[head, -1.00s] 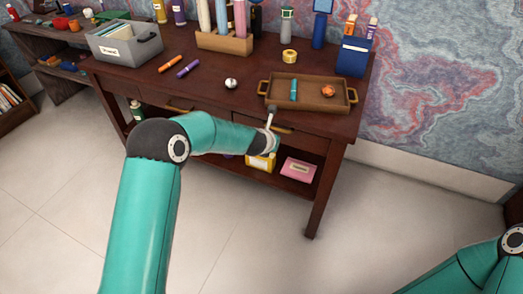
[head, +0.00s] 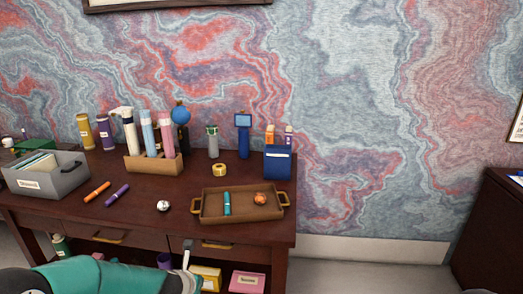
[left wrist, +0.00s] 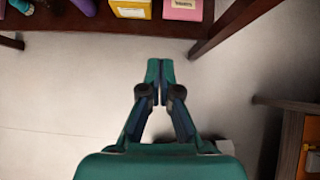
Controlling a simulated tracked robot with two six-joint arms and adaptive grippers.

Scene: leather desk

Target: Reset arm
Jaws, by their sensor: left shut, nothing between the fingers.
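My left arm comes in low from the left in the head view, in front of the desk (head: 130,212). The tip of my left gripper shows only in part there, by the desk's front edge. In the left wrist view my left gripper (left wrist: 160,68) is shut, its fingertips together with nothing between them, over bare pale floor. My right gripper is not in view.
A brown tray (head: 208,218) holds a teal object (head: 227,204) and an orange ball-like object (head: 260,199). A grey bin (head: 72,181) stands at the left. Under the desk are a yellow box (left wrist: 131,8) and a pink box (left wrist: 183,9).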

